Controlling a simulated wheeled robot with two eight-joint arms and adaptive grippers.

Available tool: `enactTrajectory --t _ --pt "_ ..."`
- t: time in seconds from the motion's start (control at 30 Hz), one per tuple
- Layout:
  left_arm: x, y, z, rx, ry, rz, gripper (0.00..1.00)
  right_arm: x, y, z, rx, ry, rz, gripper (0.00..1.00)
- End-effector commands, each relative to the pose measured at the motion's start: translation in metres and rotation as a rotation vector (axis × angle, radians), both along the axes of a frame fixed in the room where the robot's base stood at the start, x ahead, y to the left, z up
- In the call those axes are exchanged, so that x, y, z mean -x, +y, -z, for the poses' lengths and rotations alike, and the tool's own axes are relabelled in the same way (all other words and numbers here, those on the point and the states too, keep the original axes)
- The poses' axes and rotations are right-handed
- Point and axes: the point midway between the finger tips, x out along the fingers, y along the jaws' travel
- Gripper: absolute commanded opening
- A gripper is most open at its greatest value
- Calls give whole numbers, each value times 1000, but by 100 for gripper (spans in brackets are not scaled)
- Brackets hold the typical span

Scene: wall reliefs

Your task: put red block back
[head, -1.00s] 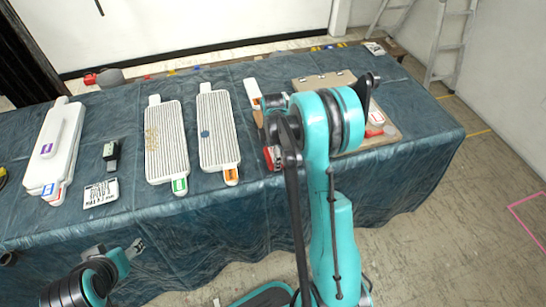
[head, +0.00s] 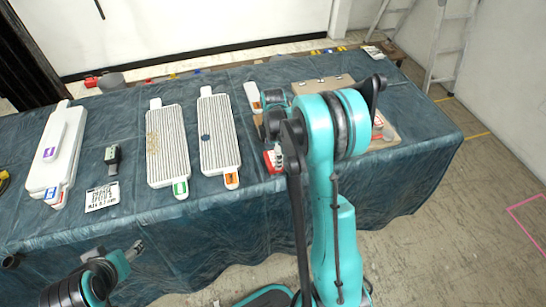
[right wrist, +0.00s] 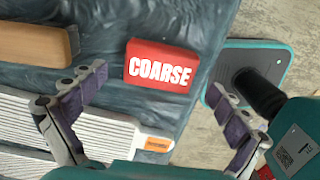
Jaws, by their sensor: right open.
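The red block (right wrist: 158,54) with white "COARSE" lettering lies on the blue cloth near the table's front edge in the right wrist view. My right gripper (right wrist: 155,83) is open; the block shows between and beyond its fingertips, with gaps on both sides. In the head view the red block (head: 269,162) is partly hidden by my right arm, and the right gripper (head: 281,158) is mostly hidden too. My left gripper (head: 136,249) is low in front of the table, away from the block; its jaw opening is unclear.
A wooden block (right wrist: 35,43) lies beside the red block. Ribbed white boards with green (head: 168,145) and orange (head: 218,135) tags lie left of it. A smooth white board (head: 58,150), a dark-handled tool (head: 112,160) and a lettered card (head: 102,197) lie farther left.

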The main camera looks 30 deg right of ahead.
Motion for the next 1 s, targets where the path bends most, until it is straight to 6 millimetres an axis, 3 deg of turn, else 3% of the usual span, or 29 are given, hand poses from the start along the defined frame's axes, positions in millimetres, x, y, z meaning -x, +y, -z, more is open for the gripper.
enactTrajectory --t 0.03,0.2,0.57,0.77,1.0 --pt "0 0 -8 0 0 0 59 0 0 -17 0 0 0 99" --pt "0 0 -20 0 0 0 59 0 0 -53 0 0 0 99" --pt "0 0 -29 0 0 0 59 4 6 -96 4 -17 34 99" --pt "0 0 -28 0 0 0 59 36 45 -143 11 -133 278 99" --pt "0 0 -28 0 0 0 59 98 99 -187 -73 -329 691 99"
